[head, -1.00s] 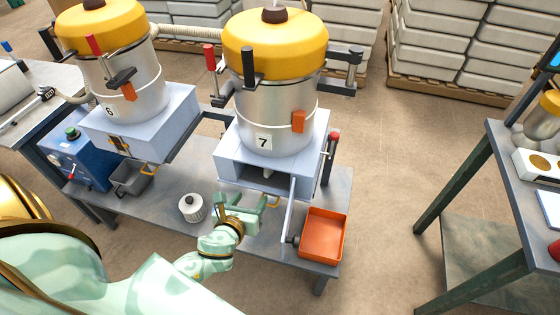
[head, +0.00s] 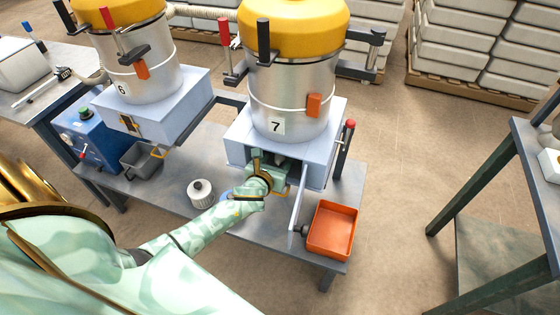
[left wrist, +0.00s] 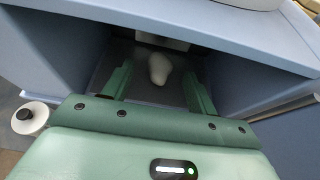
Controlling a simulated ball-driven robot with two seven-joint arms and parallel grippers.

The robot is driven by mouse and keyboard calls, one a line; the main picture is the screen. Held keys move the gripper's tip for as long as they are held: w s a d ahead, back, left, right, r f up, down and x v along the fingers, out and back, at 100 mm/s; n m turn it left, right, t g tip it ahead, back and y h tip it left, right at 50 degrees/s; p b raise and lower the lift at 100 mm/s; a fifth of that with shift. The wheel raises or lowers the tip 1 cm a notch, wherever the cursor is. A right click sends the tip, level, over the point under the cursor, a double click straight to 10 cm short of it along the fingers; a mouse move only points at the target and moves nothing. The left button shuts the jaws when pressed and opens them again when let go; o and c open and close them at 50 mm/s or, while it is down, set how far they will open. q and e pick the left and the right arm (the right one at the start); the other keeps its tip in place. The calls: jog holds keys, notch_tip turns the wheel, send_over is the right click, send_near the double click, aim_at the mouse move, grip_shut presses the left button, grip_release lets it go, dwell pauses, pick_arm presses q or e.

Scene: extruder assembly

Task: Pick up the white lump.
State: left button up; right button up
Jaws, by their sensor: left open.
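The white lump (left wrist: 159,68) lies inside the open compartment of the blue-grey box under machine 7, seen in the left wrist view. My left gripper (left wrist: 158,88) is open at the compartment's mouth, with one finger on each side of the lump and a gap to both. In the head view my left gripper (head: 270,170) reaches into the front of the box (head: 240,143). The lump is mostly hidden there behind the gripper. My right gripper is not in view.
The compartment's door (head: 299,207) stands open to the right of my gripper. An orange tray (head: 333,229) sits at the table's right end. A white ribbed knob-topped jar (head: 201,193) stands left of my forearm. A grey bin (head: 141,159) is further left.

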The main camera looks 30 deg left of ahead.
pick_arm(q)
jog(key=shift+x, duration=0.85)
jog(key=shift+w+a+f, duration=0.1)
jog(key=shift+w+f, duration=0.15)
jog(key=shift+w, duration=0.1)
jog(key=shift+s+r, duration=0.1)
jog(key=shift+c, duration=0.7)
jog(key=c, duration=0.9)
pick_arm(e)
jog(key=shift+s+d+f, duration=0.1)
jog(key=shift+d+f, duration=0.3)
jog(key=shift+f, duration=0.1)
